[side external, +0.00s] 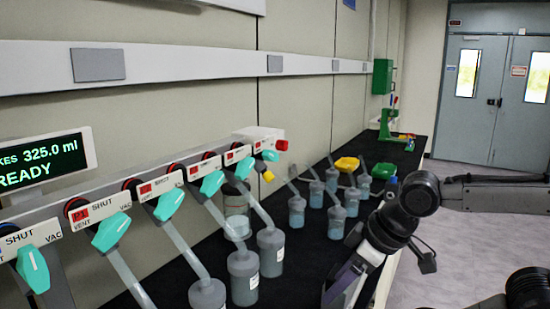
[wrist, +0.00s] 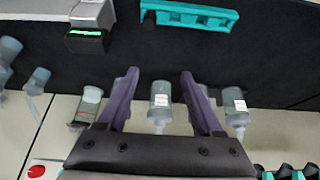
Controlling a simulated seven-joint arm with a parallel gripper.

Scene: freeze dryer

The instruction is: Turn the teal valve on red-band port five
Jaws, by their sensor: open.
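A row of teal valves runs along the white manifold in the side external view: a near valve (side external: 33,268), several in the middle such as this valve (side external: 168,204), and a far valve (side external: 270,155). Red-banded labels (side external: 148,190) sit above them with SHUT and VENT/VAC markings. The port numbers are mostly too small to read, so I cannot tell which valve is port five's. My gripper (side external: 345,283) is to the right of the manifold, apart from the valves. In the wrist view its purple fingers (wrist: 160,73) are spread and empty, with a flask visible between them.
Flasks (side external: 243,278) hang from the manifold over a black bench mat (side external: 300,250). More small flasks (side external: 337,222) and a yellow piece (side external: 346,164) stand farther along. A teal piece (wrist: 190,15) lies on the mat.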

